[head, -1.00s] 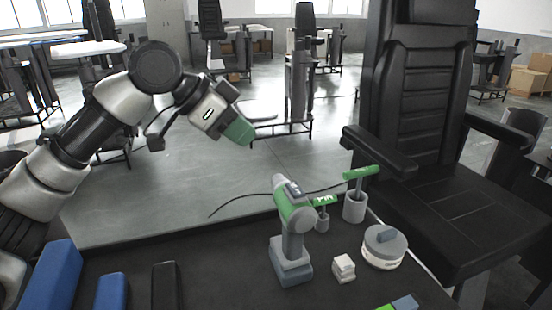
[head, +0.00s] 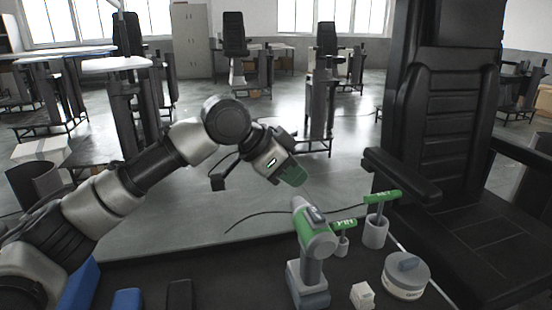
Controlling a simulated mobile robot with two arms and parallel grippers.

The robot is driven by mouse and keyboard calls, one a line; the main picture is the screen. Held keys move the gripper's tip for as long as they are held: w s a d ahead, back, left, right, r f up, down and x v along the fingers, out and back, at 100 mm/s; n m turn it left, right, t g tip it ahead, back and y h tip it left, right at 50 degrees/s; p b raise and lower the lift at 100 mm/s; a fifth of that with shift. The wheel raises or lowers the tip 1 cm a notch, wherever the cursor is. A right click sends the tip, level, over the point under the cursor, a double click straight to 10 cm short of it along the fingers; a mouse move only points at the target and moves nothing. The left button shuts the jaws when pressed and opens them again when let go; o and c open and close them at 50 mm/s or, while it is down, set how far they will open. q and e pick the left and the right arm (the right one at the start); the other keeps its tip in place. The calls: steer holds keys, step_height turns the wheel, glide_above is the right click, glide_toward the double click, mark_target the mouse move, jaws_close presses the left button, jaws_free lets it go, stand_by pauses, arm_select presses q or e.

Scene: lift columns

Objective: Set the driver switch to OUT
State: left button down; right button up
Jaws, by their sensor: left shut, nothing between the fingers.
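The driver (head: 314,240) is a green and grey power tool. It stands upright on its blue-grey base on the dark table, in the lower middle of the head view. My right gripper is not in view.
Two green-handled tools in grey holders, a short one (head: 342,243) and a taller one (head: 376,231), stand right of the driver. A round grey-lidded container (head: 405,279) and a small white block (head: 362,296) are nearby. A black chair (head: 445,150) stands right.

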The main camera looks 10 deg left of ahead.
mark_target(316, 215)
arm_select(q)
steer(key=f, duration=0.1)
steer(key=d+f, duration=0.1)
steer(key=f, duration=0.2)
steer(key=shift+w+d, duration=0.25)
steer(key=shift+w, duration=0.1)
steer(key=shift+a+f, duration=0.15)
steer(key=shift+f, duration=0.6)
steer(key=p, duration=0.3)
steer(key=shift+g, duration=0.4)
steer(key=shift+f+b, duration=0.3)
steer(key=shift+b, duration=0.1)
steer(key=shift+r, duration=0.1)
